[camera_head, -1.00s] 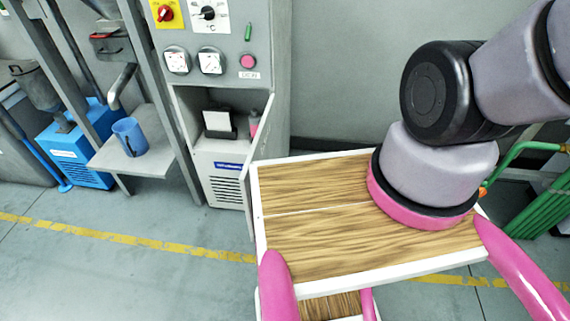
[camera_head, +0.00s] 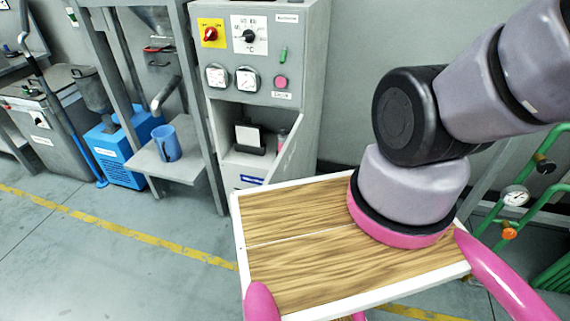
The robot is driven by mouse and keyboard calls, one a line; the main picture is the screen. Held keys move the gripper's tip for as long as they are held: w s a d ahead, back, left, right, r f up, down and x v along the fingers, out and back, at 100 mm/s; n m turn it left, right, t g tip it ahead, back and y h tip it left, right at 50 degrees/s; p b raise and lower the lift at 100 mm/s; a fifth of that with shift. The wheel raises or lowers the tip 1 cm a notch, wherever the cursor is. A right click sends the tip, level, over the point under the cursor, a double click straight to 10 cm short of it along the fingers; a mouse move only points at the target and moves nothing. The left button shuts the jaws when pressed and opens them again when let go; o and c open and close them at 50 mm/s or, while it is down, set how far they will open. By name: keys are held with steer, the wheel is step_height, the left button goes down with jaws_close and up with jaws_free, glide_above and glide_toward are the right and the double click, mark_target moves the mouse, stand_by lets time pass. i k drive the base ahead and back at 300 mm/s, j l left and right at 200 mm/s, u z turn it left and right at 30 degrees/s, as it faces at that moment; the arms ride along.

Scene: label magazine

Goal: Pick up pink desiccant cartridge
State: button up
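A small pinkish cartridge-like item (camera_head: 282,138) stands in the open compartment of the grey control cabinet (camera_head: 262,99), at its right side. It is small and partly hidden by the open door (camera_head: 283,152), so I cannot be sure it is the pink desiccant cartridge. A dark item with a pale face (camera_head: 250,138) stands to its left in the same compartment. My arm shows at the right, well apart from the cabinet, but my gripper is not in view.
A blue cup (camera_head: 166,143) stands on a grey shelf (camera_head: 178,166) left of the cabinet. A blue machine (camera_head: 118,147) is further left. Green pipes with a gauge (camera_head: 515,196) stand at the right. The floor at the lower left is clear.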

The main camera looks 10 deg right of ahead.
mark_target(283, 137)
steer(key=k, duration=0.5)
steer(key=k+z, duration=0.15)
steer(key=z, duration=1.2)
steer(key=j, duration=0.45)
steer(key=k+j+z, duration=0.15)
steer(key=j, duration=0.8)
steer(key=k+j+z, duration=0.1)
steer(key=j, duration=0.35)
steer(key=k+j, duration=0.1)
steer(key=j, duration=0.3)
steer(key=k+j, duration=0.1)
steer(key=j, duration=0.45)
steer(key=k+j, duration=0.1)
steer(key=j, duration=0.45)
steer(key=k+j, duration=0.1)
steer(key=j, duration=0.45)
steer(key=k+j, duration=0.1)
steer(key=j, duration=1.4)
steer(key=i, duration=0.8)
steer(key=z, duration=0.05)
